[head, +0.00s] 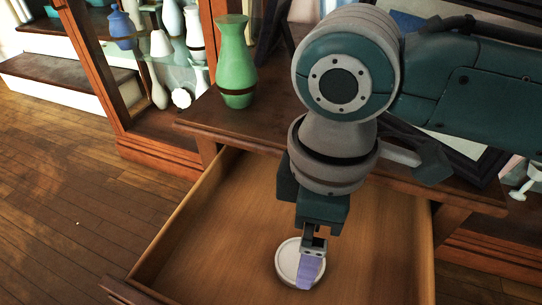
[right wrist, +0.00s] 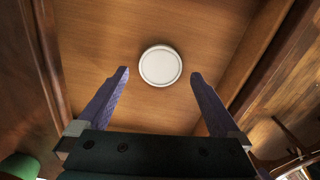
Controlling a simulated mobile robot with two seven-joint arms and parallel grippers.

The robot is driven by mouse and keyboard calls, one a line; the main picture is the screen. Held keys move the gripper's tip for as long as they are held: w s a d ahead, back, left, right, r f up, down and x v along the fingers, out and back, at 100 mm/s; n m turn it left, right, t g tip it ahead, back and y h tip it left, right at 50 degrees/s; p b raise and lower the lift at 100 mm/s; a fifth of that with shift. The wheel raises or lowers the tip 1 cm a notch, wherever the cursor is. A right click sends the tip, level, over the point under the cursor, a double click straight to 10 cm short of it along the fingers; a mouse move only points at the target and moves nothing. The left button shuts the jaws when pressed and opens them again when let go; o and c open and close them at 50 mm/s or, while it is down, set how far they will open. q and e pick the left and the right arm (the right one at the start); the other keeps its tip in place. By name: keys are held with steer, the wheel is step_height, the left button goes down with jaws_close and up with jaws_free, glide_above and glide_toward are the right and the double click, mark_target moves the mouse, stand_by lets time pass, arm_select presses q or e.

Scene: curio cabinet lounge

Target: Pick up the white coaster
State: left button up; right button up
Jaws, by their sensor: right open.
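The white coaster (head: 287,262) is a round white disc with a raised rim. It lies flat on the bottom of an open wooden drawer (head: 392,262). My right gripper (head: 310,284) is above the coaster in the head view and hides part of its right side. In the right wrist view the coaster (right wrist: 160,66) shows whole, ahead of the two purple fingertips and between their lines. My right gripper (right wrist: 158,75) is open and empty, and its fingers do not touch the coaster. My left gripper is not in view.
A green vase (head: 235,62) stands on the wooden table top above the drawer. A glass cabinet (head: 165,75) with vases is at the back left. The drawer walls surround the coaster; the rest of the visible drawer floor is bare.

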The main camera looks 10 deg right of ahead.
steer(key=f+b, duration=0.2)
steer(key=f, duration=0.1)
steer(key=f+b, duration=0.2)
steer(key=shift+a, duration=0.4)
steer(key=shift+w+r, duration=0.1)
steer(key=c, duration=1.2)
steer(key=shift+o, duration=0.2)
steer(key=shift+r, duration=0.1)
